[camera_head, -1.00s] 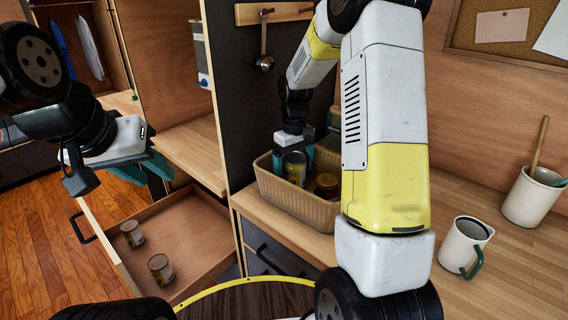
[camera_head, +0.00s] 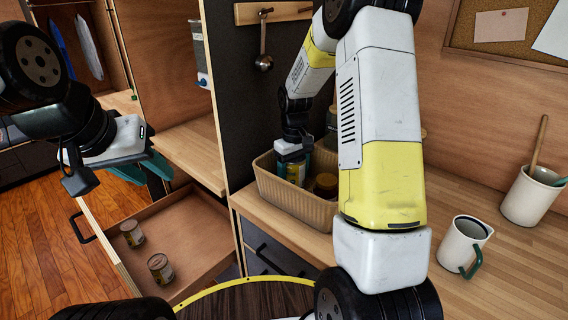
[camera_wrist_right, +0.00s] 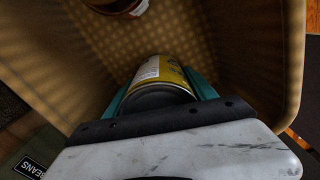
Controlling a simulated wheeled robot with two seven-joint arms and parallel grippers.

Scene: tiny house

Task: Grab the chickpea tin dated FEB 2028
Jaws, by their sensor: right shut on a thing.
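My right gripper (camera_wrist_right: 160,95) reaches down into a tan basket (camera_head: 283,205) on the counter. Its teal fingers are shut on a yellow tin (camera_wrist_right: 163,70) with a white label patch; no date is readable. In the head view the tin (camera_head: 296,173) shows partly, below the gripper and inside the basket. Another tin (camera_head: 326,183) stands beside it in the basket, and part of a tin (camera_wrist_right: 122,5) shows at the top of the wrist view. Two more tins, one (camera_head: 132,234) further back and one (camera_head: 161,268) nearer, stand in the open drawer. My left gripper (camera_head: 145,170) is open and empty above the drawer.
The open drawer (camera_head: 195,225) has free room. A white mug (camera_head: 462,247) and a utensil crock (camera_head: 530,198) stand on the counter (camera_head: 500,285) at right. A dark panel borders the basket's left.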

